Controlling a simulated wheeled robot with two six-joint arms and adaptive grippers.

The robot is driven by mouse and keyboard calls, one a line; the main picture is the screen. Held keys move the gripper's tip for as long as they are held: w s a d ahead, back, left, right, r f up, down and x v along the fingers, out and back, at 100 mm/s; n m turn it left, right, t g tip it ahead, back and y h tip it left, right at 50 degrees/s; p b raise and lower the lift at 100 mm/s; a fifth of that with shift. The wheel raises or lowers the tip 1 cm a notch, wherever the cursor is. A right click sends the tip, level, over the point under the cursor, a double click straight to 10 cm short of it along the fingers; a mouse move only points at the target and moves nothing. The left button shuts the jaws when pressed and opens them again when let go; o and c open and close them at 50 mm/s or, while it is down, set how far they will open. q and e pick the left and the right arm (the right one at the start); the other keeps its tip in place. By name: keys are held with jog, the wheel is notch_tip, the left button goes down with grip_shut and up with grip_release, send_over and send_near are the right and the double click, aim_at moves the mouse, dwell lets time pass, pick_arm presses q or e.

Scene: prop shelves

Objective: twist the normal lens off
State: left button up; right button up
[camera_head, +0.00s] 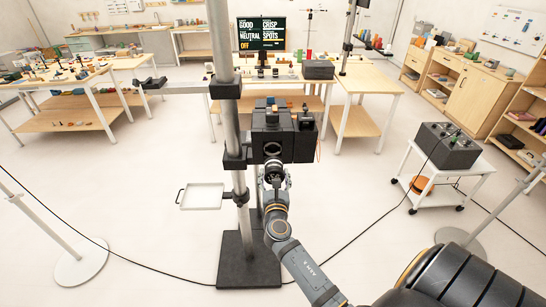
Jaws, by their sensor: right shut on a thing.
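A black box-shaped camera or projector head (285,122) is clamped to a tall grey stand in the middle of the head view. A dark round lens opening or barrel (272,149) shows low on its front. My right gripper (273,170) is just below and in front of this, at the end of my arm from the lower right. It is shut on a small dark round piece, which looks like the normal lens. The fingers hide much of it, and I cannot tell whether it still touches the head. My left gripper is not in view.
The stand's pole (228,120) rises close left of my right gripper from a black base (248,262). A small white tray (202,196) hangs left of the pole. A white cart (440,178) with a grey control box (447,146) stands at right. Cables cross the open floor.

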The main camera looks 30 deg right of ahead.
dwell(0.3)
jog(key=shift+f+m+b, duration=0.1)
jog(key=shift+m+b, duration=0.2)
jog(key=shift+b, duration=0.1)
jog(key=s+m+b, duration=0.1)
jog(key=m+b, duration=0.2)
jog(key=m, duration=0.2)
jog(key=s+a+m+b, duration=0.1)
jog(key=m+b, duration=0.3)
jog(key=m, duration=0.2)
jog(key=s+a+m+b, duration=0.1)
jog(key=m+b, duration=0.3)
jog(key=m, duration=0.2)
jog(key=shift+s, duration=0.2)
jog(key=shift+r, duration=0.2)
jog(key=shift+r+p, duration=0.1)
jog(key=shift+p, duration=0.3)
jog(key=shift+w+f+g+y+p, duration=0.1)
jog(key=shift+f+g+y+p, duration=0.55)
jog(key=shift+p, duration=1.2)
jog(key=shift+s+f+g+y+p, duration=0.15)
jog(key=shift+g+y+p, duration=0.15)
jog(key=shift+g+p, duration=1.1)
jog(key=shift+w+f+g+y+p, duration=0.15)
jog(key=shift+f+g+y+p, duration=0.3)
jog(key=shift+p, duration=1.8)
